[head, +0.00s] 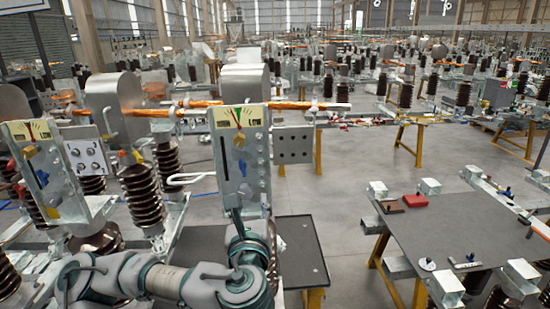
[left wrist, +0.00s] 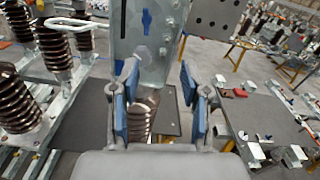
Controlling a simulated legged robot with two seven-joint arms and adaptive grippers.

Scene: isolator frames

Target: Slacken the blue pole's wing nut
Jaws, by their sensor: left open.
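A blue wing nut (head: 242,167) sits on the face of the middle upright metal plate (head: 227,172), below a yellow scale label. In the left wrist view the blue wing nut (left wrist: 147,20) shows near the top, with its wings about upright. My left gripper (head: 236,214) is in front of the plate's lower part, below the nut. In the left wrist view its blue-padded fingers (left wrist: 159,78) are spread apart with nothing between them. The nut is beyond the fingertips and apart from them. My right gripper is in neither view.
A second plate (head: 48,178) with another blue part stands at the left. Brown ribbed insulators (head: 140,196) stand between the plates. A grey table (head: 455,235) with small parts is at the right. Open floor (head: 345,190) lies between.

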